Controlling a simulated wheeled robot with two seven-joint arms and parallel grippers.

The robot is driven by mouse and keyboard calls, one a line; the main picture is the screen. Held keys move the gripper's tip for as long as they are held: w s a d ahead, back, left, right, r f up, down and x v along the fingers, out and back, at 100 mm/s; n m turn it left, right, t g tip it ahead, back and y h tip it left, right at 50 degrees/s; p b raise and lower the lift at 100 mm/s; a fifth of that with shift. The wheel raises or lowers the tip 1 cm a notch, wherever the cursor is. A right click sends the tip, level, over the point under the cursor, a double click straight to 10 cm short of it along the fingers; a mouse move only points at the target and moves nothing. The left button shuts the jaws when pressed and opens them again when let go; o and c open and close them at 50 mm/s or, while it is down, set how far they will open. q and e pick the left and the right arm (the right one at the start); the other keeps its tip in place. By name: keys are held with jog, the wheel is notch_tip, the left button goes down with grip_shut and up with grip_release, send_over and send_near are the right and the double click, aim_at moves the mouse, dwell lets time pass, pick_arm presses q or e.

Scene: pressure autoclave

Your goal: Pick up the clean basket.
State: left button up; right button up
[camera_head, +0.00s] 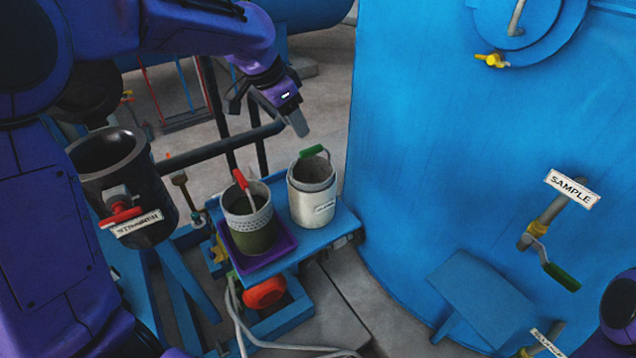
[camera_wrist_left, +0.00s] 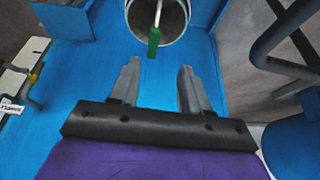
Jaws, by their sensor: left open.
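The clean basket (camera_head: 312,206) is a pale metal bucket with a green-gripped handle and a small label. It stands upright on a blue shelf (camera_head: 344,222). My left gripper (camera_head: 268,115) is open and empty, above and behind the basket in the head view. In the left wrist view, the open fingers (camera_wrist_left: 160,68) point toward the green handle grip (camera_wrist_left: 154,38). The grip lies just beyond the fingertips in the picture, apart from them. The basket's round mouth (camera_wrist_left: 176,18) is cut by the top edge. My right gripper is not in view.
A second basket (camera_head: 249,222) with a red handle stands in a purple tray (camera_head: 235,262) beside the clean one. A dark strainer pot (camera_head: 112,165) is at the left. A large blue vessel (camera_head: 450,140) fills the right. A dark rail (camera_head: 205,152) runs behind the shelf.

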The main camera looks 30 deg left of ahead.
aim_at(310, 149)
pick_arm(q)
jog(key=x, duration=0.2)
jog(key=p+x, duration=0.1)
jog(key=x, duration=0.2)
jog(key=d+x, duration=0.1)
jog(key=x, duration=0.2)
jog(key=shift+s+p, duration=0.3)
jog(key=shift+s, duration=0.1)
grip_shut()
